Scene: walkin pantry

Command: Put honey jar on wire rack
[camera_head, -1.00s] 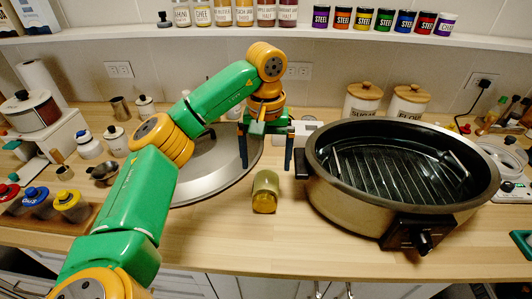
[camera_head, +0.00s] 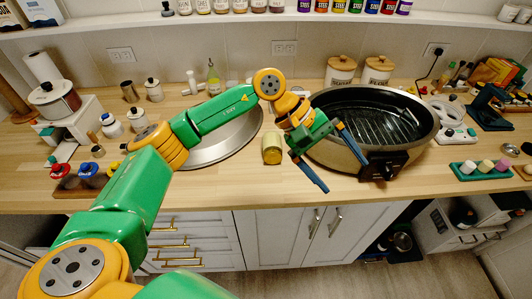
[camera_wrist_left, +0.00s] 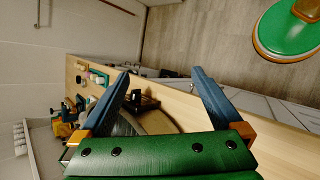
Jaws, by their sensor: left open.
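The honey jar (camera_head: 271,150) is a small amber-gold jar on the wooden counter, left of the roaster pan; it seems to lie on its side with one end towards me. The wire rack (camera_head: 385,120) is inside the dark oval roaster pan (camera_head: 335,158). My left gripper (camera_head: 343,176) is open and empty, right of the jar and in front of the pan, its blue fingers spread over the counter's front edge. In the left wrist view its fingers (camera_wrist_left: 160,75) are apart, with the pan (camera_wrist_left: 155,123) partly hidden behind the gripper. My right gripper is not in view.
A large round lid (camera_head: 225,140) lies left of the jar, behind my left arm. Two canisters (camera_head: 340,72) stand behind the pan. A green tray (camera_head: 480,170) with small jars is at the right. Counter in front of the jar is clear.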

